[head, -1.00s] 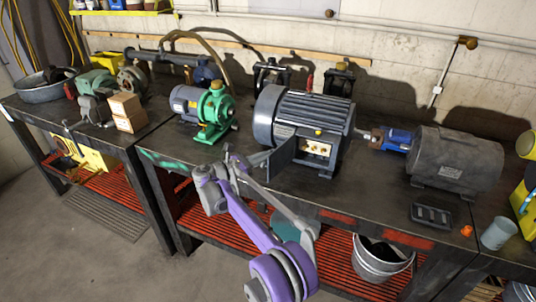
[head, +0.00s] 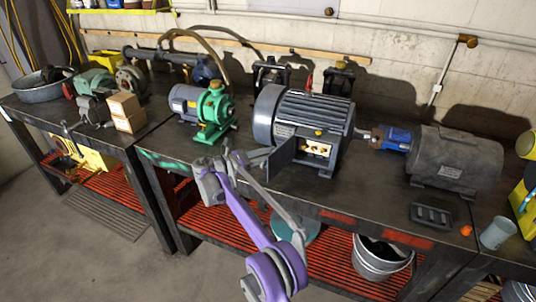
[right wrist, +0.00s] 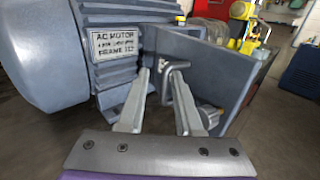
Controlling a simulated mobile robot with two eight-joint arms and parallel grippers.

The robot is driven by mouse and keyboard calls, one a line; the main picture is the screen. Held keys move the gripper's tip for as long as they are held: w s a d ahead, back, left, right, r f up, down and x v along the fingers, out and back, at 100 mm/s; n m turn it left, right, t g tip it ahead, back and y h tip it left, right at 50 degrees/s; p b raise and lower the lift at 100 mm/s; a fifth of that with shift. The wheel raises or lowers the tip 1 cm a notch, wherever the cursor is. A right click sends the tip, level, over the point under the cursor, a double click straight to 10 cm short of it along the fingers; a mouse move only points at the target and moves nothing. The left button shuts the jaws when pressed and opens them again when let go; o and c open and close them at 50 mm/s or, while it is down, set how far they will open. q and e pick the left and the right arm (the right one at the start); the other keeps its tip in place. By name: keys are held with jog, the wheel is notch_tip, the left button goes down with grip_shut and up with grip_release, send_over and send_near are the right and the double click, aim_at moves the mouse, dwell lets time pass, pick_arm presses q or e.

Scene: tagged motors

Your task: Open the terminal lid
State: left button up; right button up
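The large grey motor (head: 310,112) stands on the bench in the head view. Its side terminal box (head: 318,148) shows brass terminals inside. The dark flat terminal lid (head: 281,157) stands swung out from the left edge of the box. My right gripper (head: 260,158) is at the lid's left face. In the right wrist view the lid (right wrist: 215,72) fills the middle right, with a small bent handle (right wrist: 172,80) on it. My right gripper's fingers (right wrist: 162,76) are apart, with the handle between or just beyond their tips; contact cannot be told. My left gripper is not in view.
A green pump (head: 212,112) stands left of the motor. A blue coupling (head: 397,138) and a dark motor (head: 455,160) stand to the right. A black tray (head: 431,215), an orange cap (head: 466,230) and a grey cup (head: 497,233) are near the bench's front edge.

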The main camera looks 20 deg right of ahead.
jog(key=shift+a, duration=0.2)
jog(key=a, duration=0.3)
jog(key=s+a, duration=0.1)
jog(key=a, duration=0.6)
jog(key=shift+s+a, duration=0.3)
jog(key=shift+s, duration=0.05)
